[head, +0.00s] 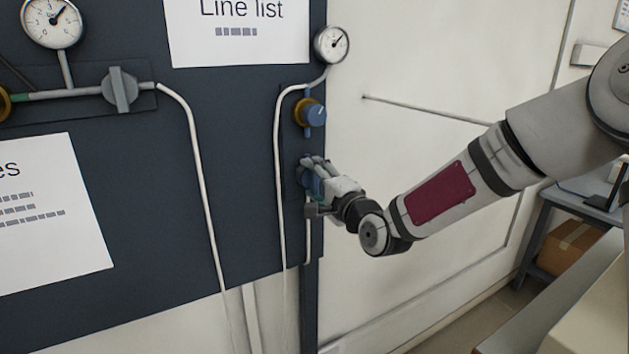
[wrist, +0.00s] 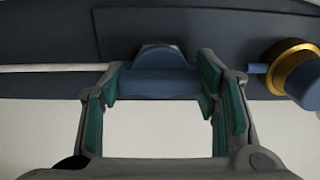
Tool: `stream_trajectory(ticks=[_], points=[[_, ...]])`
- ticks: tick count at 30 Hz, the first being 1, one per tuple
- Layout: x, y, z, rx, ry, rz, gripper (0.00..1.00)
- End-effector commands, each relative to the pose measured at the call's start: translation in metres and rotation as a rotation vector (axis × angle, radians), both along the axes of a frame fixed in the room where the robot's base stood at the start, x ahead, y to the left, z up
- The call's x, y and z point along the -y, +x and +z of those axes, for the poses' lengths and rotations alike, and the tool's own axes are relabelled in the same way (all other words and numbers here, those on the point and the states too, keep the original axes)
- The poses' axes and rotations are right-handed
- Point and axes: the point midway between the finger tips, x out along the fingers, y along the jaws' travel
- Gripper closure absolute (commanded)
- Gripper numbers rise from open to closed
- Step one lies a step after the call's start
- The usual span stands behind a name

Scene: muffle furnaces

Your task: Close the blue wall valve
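The blue wall valve (head: 304,179) is on the dark panel near its right edge, low in the head view and partly hidden by my gripper (head: 315,181). In the wrist view the valve's blue handle (wrist: 160,84) lies as a wide bar across the space between my two green-padded fingers, with a darker rounded part behind it. My gripper (wrist: 160,84) is spread wide, with one finger at each end of the handle. I cannot tell whether the pads touch the handle ends.
A brass regulator with a blue knob (head: 313,114) sits just above the valve; it also shows at the right of the wrist view (wrist: 296,75). A round gauge (head: 331,44) and a white tube (head: 277,165) are close by. A grey valve (head: 120,90) is further left.

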Motion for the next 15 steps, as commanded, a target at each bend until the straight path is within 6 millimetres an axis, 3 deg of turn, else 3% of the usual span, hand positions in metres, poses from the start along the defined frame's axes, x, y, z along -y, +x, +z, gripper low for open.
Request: stream_trajectory(ticks=[15], points=[[-0.0005, -0.0001, -0.0006, 0.049, -0.074, 0.001, 0.72]])
